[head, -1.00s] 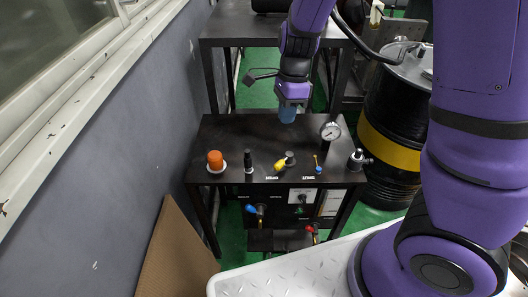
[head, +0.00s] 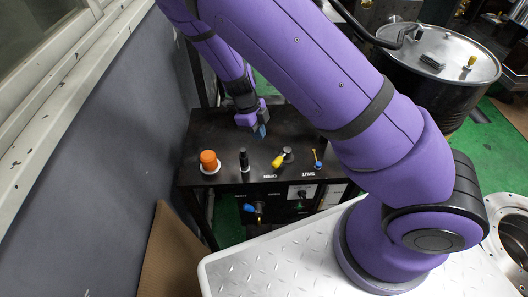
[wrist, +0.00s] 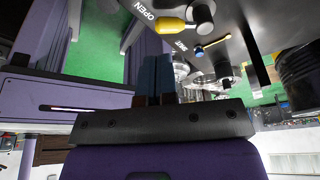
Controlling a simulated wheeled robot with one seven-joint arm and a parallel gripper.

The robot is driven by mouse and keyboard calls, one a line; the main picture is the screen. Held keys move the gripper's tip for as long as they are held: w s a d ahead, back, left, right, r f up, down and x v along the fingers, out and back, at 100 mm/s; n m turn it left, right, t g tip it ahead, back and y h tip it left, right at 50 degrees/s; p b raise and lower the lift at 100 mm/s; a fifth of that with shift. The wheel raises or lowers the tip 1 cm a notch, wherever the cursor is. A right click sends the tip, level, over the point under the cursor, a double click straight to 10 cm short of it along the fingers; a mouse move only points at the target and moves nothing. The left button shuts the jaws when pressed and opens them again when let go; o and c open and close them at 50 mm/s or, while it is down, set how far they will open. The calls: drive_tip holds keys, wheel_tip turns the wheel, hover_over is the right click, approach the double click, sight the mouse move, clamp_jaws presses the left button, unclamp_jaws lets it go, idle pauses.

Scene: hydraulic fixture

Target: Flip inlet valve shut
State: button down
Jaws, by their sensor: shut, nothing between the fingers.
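A yellow-handled valve lever (head: 278,161) sits on the black bench top (head: 218,130), beside a grey round post. The lever points toward the lettering OPEN; the lettering SHUT is to its right. In the wrist view the yellow handle (wrist: 172,25) shows at the top, next to OPEN. I cannot tell from any label that this is the inlet valve. My gripper (head: 261,131) is shut and empty, above the bench behind the lever and apart from it. Its blue fingertips show in the wrist view (wrist: 154,98).
An orange knob (head: 208,160) and a black post (head: 244,159) stand left of the lever. A small lever with a blue base (head: 317,163) stands right. A blue-handled valve (head: 250,208) is on the front panel. The grey wall (head: 95,150) closes the left side.

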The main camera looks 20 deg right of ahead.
sight(281, 160)
drive_tip(key=shift+f, duration=0.1)
idle(0.3)
drive_tip(key=x, duration=1)
